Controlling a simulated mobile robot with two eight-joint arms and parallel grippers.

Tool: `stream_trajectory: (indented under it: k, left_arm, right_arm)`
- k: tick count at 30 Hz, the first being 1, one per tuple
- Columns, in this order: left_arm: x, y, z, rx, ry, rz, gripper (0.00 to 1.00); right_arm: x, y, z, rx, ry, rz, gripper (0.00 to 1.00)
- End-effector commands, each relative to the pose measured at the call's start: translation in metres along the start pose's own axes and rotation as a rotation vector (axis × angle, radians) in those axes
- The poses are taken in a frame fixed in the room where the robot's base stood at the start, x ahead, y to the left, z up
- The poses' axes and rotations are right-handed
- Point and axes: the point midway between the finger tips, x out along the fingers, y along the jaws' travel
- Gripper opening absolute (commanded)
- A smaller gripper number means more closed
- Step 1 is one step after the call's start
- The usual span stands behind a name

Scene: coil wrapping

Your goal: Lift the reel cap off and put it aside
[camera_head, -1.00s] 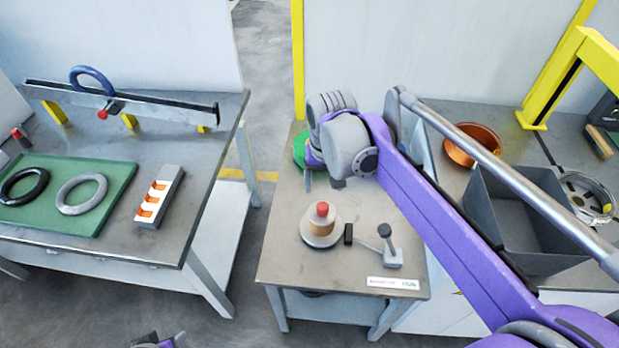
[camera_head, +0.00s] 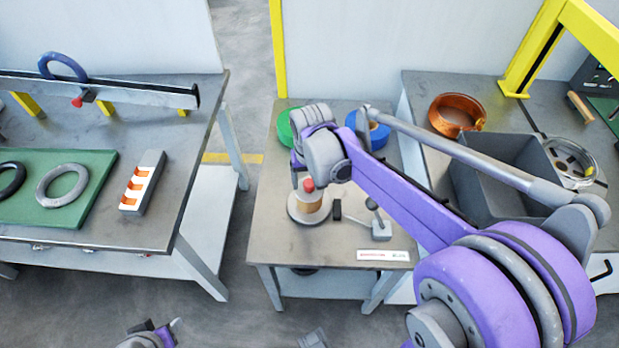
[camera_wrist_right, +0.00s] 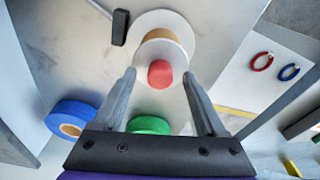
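The reel (camera_head: 313,205) stands upright on the middle table, with a pale base disc and a tan winding. Its pale cap with a red knob (camera_head: 308,185) sits on top. The cap (camera_wrist_right: 180,62) and knob (camera_wrist_right: 160,74) also show in the right wrist view. My right gripper (camera_wrist_right: 159,78) is open, its two fingers on either side of the knob in that view, with no visible contact. In the head view my right gripper (camera_head: 302,180) is at the reel's top, partly hidden by its wrist. My left gripper (camera_head: 160,334) is low at the bottom edge, partly cut off.
A black block (camera_head: 337,209) and a small lever stand (camera_head: 381,229) are just right of the reel. Green (camera_head: 285,124) and blue (camera_head: 378,137) spools stand behind. A grey bin (camera_head: 475,205) is on the right table. The middle table's front left is clear.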

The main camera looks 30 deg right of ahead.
Motion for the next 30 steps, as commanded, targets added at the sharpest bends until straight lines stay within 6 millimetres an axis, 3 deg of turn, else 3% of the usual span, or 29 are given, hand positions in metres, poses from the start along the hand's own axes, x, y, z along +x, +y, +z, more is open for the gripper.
stream_trajectory:
  k: [2, 12, 16, 17, 23, 30]
  left_arm:
    - [0.0000, 0.0000, 0.0000, 0.000, 0.000, 0.000, 0.50]
    - [0.0000, 0.0000, 0.0000, 0.000, 0.000, 0.000, 0.50]
    - [0.0000, 0.0000, 0.0000, 0.000, 0.000, 0.000, 0.50]
    - [0.0000, 0.0000, 0.0000, 0.000, 0.000, 0.000, 0.50]
    - [0.0000, 0.0000, 0.0000, 0.000, 0.000, 0.000, 0.50]
    - [-0.0001, 0.0000, -0.0001, 0.000, 0.000, 0.000, 0.50]
  right_arm:
    - [-0.0001, 0.0000, 0.0000, 0.000, 0.000, 0.000, 0.61]
    - [-0.0003, 0.0000, 0.0001, 0.000, 0.000, 0.000, 0.00]
    - [-0.0003, 0.0000, 0.0001, 0.000, 0.000, 0.000, 0.00]
    - [-0.0003, 0.0000, 0.0001, 0.000, 0.000, 0.000, 0.36]
    - [-0.0004, 0.0001, 0.0001, 0.000, 0.000, 0.000, 0.00]
    - [-0.0006, 0.0000, 0.0001, 0.000, 0.000, 0.000, 0.00]
